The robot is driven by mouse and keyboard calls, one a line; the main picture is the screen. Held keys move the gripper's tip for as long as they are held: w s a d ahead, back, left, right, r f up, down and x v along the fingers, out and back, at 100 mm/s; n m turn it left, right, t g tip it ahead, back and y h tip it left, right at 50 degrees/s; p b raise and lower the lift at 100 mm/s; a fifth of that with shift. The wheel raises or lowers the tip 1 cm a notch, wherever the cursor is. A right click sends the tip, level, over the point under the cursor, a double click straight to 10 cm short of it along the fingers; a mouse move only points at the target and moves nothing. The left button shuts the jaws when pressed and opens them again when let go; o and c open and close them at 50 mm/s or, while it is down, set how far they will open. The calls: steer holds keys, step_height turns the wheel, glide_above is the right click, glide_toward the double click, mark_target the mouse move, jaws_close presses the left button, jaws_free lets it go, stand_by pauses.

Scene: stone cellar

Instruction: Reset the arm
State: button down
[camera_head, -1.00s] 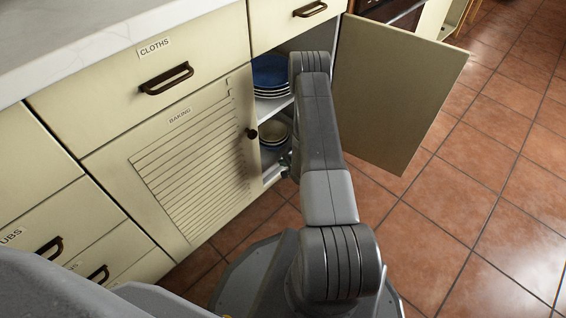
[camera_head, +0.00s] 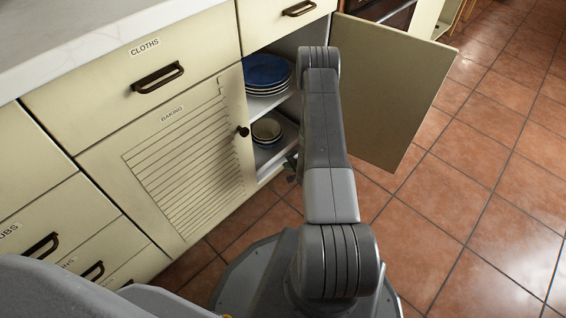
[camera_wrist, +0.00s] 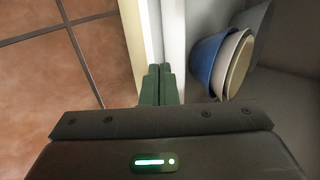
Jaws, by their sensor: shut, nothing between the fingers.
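My gripper (camera_wrist: 157,72) is shut and empty in the wrist view, its green fingertips together. The fingers are at the pale front edge of the open cupboard (camera_wrist: 172,35); whether they touch it I cannot tell. In the head view, my arm reaches down to the cupboard opening, and only a small part of the gripper (camera_head: 291,168) shows beside the arm. Nested bowls (camera_wrist: 222,62) lie to the right of the fingers in the wrist view. They also show on the lower shelf in the head view (camera_head: 267,130).
The cupboard door (camera_head: 385,95) stands open to the right of my arm. Blue-topped stacked plates (camera_head: 267,72) are on the upper shelf. The shut Baking door (camera_head: 185,160) and drawers are on the left. Tiled floor (camera_head: 500,215) is clear on the right.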

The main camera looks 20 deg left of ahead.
steer(key=p+v, duration=0.2)
steer(key=v, duration=0.5)
steer(key=shift+r, duration=0.1)
